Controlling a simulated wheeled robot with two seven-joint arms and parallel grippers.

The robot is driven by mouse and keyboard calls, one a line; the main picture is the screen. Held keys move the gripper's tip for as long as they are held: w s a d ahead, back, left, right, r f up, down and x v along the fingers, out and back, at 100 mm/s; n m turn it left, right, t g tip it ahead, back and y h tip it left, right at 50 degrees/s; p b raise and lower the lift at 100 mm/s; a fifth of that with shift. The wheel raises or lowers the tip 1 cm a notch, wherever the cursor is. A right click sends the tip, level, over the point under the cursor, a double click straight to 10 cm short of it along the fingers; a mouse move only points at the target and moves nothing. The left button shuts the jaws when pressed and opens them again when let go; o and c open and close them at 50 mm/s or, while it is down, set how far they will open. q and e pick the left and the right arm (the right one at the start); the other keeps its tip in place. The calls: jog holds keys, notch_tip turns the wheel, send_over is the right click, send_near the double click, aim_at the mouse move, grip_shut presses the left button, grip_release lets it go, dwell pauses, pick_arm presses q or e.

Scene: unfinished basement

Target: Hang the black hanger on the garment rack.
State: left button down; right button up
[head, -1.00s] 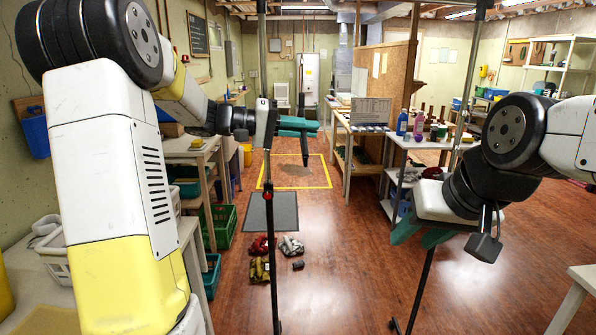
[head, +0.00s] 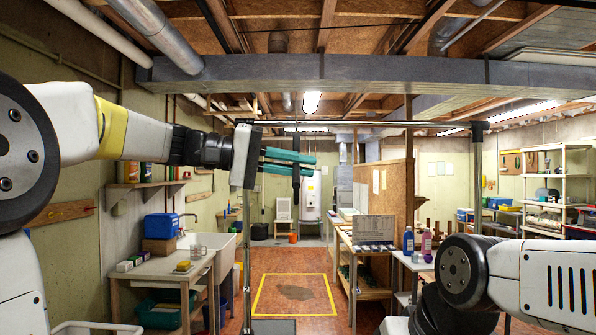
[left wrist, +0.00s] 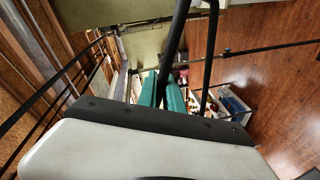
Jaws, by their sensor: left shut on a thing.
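The hanger is seen nearly edge-on, as a short dark strip below the bar's height. In the left wrist view, two black hanger arms (left wrist: 178,40) show by the teal fingers (left wrist: 160,92). I cannot see the hanger's hook clearly. My right forearm is at lower right, and its gripper is out of view.
A grey duct (head: 320,74) crosses below the ceiling. A wooden workbench (head: 160,270) with a blue box (head: 161,226) stands at left. A shelf unit (head: 562,190) stands at right. The floor beyond the rack, with a yellow outlined square (head: 293,294), is open.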

pick_arm(q)
jog(key=w+f, duration=0.3)
jog(key=w, duration=0.9)
jog(key=shift+f, duration=0.2)
dwell(0.9)
jog(key=c, duration=1.4)
grip_release()
